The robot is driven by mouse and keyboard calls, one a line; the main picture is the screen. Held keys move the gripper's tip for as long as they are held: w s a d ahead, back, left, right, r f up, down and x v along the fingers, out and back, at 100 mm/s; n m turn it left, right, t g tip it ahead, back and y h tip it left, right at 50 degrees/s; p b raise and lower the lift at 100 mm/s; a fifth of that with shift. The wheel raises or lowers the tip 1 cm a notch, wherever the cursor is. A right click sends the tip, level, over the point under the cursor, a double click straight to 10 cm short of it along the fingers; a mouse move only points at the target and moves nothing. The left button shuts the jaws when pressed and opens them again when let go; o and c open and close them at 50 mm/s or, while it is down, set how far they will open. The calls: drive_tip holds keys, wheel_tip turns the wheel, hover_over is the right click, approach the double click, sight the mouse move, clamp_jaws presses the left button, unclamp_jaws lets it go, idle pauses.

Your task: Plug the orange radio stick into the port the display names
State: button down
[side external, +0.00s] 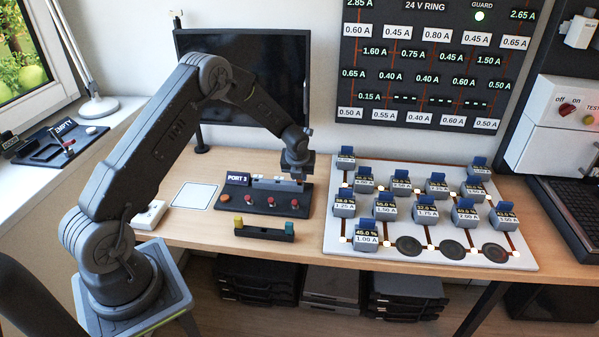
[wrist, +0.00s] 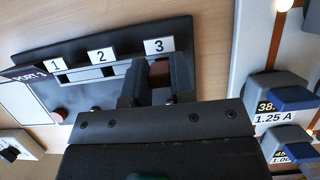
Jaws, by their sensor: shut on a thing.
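The display (side external: 238,179) reads PORT 3; its edge also shows in the wrist view (wrist: 27,77). The dark port panel (side external: 262,204) carries a light grey port strip with labels 1, 2 and 3 (wrist: 160,45). My gripper (side external: 297,178) is over the right end of this strip. In the wrist view its fingers (wrist: 158,85) are shut right by label 3.
Several red knobs (side external: 270,201) line the panel's front. A white board (side external: 440,255) with several blue-topped modules stands close on the right. A monitor (side external: 245,75) stands behind. A white pad (side external: 194,195) and a white box (side external: 148,215) lie to the left.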

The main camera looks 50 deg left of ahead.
drive_tip(key=shift+f, duration=0.35)
drive_tip(key=c, duration=0.9)
unclamp_jaws()
drive_tip(key=shift+r, duration=0.1)
drive_tip(key=v, duration=1.3)
drive_tip(key=shift+r, duration=0.3)
drive_tip(key=shift+s+d, duration=0.15)
